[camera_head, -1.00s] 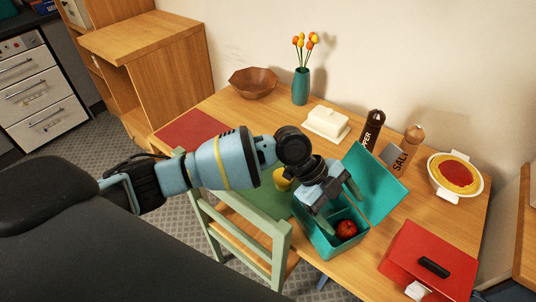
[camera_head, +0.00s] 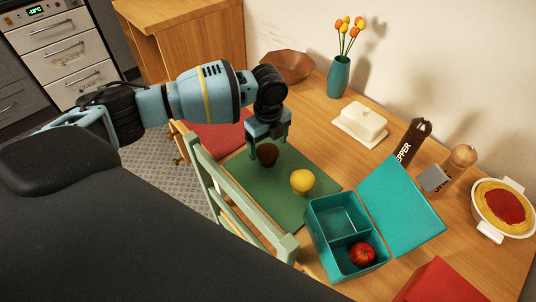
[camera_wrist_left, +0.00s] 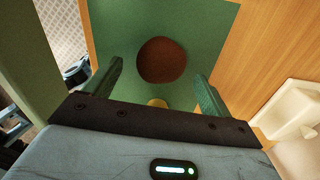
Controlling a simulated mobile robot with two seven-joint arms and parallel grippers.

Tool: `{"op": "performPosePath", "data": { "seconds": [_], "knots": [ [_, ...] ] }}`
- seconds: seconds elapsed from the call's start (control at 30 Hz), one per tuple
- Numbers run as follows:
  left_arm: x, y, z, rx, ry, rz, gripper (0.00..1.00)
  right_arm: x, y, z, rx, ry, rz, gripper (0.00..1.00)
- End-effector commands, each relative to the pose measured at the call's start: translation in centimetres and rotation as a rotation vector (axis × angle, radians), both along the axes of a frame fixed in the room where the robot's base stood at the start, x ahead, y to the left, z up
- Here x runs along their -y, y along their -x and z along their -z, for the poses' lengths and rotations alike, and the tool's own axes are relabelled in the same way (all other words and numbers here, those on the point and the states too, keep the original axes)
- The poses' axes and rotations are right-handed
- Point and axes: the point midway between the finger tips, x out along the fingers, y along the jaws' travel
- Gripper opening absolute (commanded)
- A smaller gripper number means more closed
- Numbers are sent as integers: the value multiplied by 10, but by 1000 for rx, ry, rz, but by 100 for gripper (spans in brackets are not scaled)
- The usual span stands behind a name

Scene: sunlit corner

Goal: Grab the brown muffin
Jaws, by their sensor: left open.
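The brown muffin (camera_head: 267,155) sits on the green mat (camera_head: 276,205), partly behind the fingers of my left gripper in the head view. My left gripper (camera_head: 268,148) is open above it, fingers pointing down. In the left wrist view the muffin (camera_wrist_left: 162,60) shows as a round brown top, ahead of and between the two spread fingers (camera_wrist_left: 160,85). I cannot tell whether the fingers touch it. My right gripper is not in view.
A yellow fruit (camera_head: 302,182) lies on the mat close to the muffin. A teal lunchbox (camera_head: 318,238) with its lid open holds a red apple (camera_head: 362,254). A green chair (camera_head: 222,190) stands at the table's front edge. A white butter dish (camera_head: 361,124) stands behind.

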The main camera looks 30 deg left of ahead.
Motion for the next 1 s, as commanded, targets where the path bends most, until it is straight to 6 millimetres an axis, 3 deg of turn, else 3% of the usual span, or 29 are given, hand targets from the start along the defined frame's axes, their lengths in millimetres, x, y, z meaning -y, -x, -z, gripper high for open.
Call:
{"op": "performPosePath", "data": {
  "seconds": [0.17,0.5,0.8,1.0],
  "knots": [
    [-1,-1,5,0,0,0,83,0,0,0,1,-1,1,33],
    [-3,-2,48,0,1,-1,83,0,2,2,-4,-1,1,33],
    [-3,-2,52,1,2,0,83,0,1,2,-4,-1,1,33],
    [-3,-2,52,1,2,-1,58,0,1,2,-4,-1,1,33]
  ]
}}
